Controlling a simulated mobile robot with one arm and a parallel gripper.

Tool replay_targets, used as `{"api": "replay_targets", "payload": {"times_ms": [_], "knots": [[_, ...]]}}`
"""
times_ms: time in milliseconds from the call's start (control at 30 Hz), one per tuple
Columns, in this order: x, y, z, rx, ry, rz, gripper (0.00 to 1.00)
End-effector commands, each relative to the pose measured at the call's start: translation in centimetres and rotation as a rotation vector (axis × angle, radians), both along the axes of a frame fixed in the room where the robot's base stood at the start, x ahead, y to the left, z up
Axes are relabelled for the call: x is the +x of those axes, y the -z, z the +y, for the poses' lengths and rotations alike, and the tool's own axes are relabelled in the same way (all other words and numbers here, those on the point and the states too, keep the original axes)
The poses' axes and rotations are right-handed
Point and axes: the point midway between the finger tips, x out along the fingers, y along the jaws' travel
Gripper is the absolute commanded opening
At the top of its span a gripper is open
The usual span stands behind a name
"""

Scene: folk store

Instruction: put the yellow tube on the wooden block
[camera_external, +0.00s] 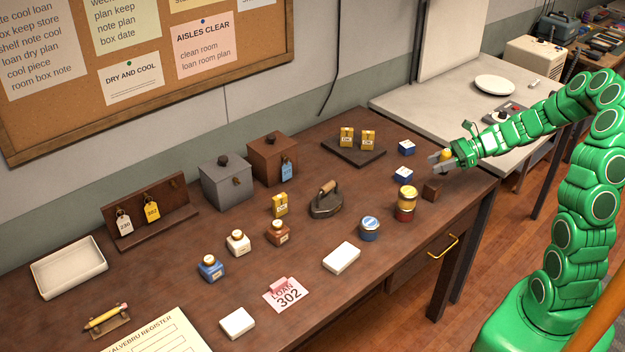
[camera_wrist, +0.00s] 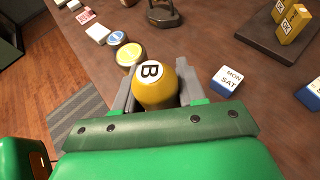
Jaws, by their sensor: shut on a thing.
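The yellow tube (camera_wrist: 155,92), with a white top marked B, stands between the two grey fingers of my gripper (camera_wrist: 154,95) in the wrist view. My gripper (camera_external: 443,160) is shut on it; in the external view the tube (camera_external: 445,156) shows partly behind a finger. The wooden block (camera_external: 432,190) is a small dark brown cube near the table's right edge. The tube appears just above and slightly right of it in the picture. I cannot tell whether they touch. The block is hidden in the wrist view.
A yellow tin (camera_external: 407,193) on a red tin (camera_external: 405,212) stands just left of the block. A blue tin (camera_external: 369,228) and blue-and-white calendar cubes (camera_external: 405,175) are close by. A dark tray (camera_external: 345,152) with yellow boxes lies behind. The table's right edge is near.

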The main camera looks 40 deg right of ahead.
Motion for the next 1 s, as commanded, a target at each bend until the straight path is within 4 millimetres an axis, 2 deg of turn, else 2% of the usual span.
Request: {"api": "replay_targets", "payload": {"times_ms": [100,300,567,833,1000], "knots": [[1.0,1.3,-0.2,0.002,-0.001,0.003,0.23],[1.9,2.3,-0.5,-0.001,0.001,-0.001,0.23],[2.5,3.1,-0.5,0.0,-0.001,0.0,0.23],[2.5,5.9,-0.5,0.002,-0.001,0.002,0.23],[2.5,6.1,-0.5,0.0,-0.001,-0.001,0.23]]}}
